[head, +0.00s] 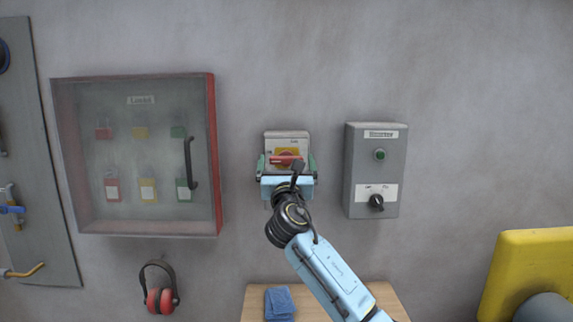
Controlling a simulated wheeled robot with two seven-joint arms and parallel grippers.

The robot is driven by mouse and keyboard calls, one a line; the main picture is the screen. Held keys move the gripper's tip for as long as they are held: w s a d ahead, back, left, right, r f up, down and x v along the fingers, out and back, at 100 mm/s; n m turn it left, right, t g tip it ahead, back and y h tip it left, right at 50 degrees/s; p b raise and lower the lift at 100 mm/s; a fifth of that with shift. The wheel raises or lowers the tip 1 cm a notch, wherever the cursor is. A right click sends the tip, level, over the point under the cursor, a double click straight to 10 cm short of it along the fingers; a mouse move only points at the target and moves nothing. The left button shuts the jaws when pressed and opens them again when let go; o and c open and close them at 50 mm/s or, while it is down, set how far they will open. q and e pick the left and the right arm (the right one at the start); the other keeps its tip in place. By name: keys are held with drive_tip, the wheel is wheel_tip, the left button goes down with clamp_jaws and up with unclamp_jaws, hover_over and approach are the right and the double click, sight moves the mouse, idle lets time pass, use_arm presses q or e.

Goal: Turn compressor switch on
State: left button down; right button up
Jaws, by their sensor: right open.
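A grey switch box (287,137) with a red rotary handle (286,159) on a yellow plate is on the wall at the centre; the handle looks about horizontal. My right gripper (287,168) is in front of it, open, with one finger at each side of the box and the handle between them. I cannot tell whether it touches. A second grey box (361,150) hangs to the right, with a green lamp (380,154) and a black rotary knob (376,202) on a white plate. Both boxes' labels are too small to read surely. My left gripper is out of view.
A red-framed, clear-fronted lock cabinet (217,150) hangs at left, above red earmuffs (160,300). A wooden table (258,298) with a blue cloth (279,303) is below. A yellow object (520,255) stands at lower right. The wall between the boxes is clear.

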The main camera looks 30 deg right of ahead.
drive_tip(key=c, duration=1)
drive_tip(key=shift+m+g+h, duration=0.3)
drive_tip(key=shift+m, duration=0.2)
drive_tip(key=m+g+h, duration=0.1)
drive_tip(key=m, duration=0.1)
drive_tip(key=m+h+b, duration=0.1)
drive_tip(key=m, duration=0.2)
drive_tip(key=shift+a+g, duration=0.1)
drive_tip(key=shift+g, duration=0.3)
drive_tip(key=m+g+h, duration=0.1)
drive_tip(key=m+g, duration=0.1)
drive_tip(key=m, duration=0.3)
drive_tip(key=shift+w+b, duration=0.1)
drive_tip(key=shift+b, duration=0.2)
drive_tip(key=m+g, duration=0.2)
drive_tip(key=m, duration=0.3)
drive_tip(key=shift+a+r+m+p, duration=0.1)
drive_tip(key=shift+a+m+p, duration=0.05)
drive_tip(key=shift+m+p, duration=0.2)
drive_tip(key=m+g+p, duration=0.1)
drive_tip(key=m, duration=0.1)
drive_tip(key=m+g+p, duration=0.1)
drive_tip(key=m, duration=0.2)
drive_tip(key=shift+r+m+y, duration=0.1)
drive_tip(key=shift+m+y, duration=0.2)
drive_tip(key=shift+m, duration=0.05)
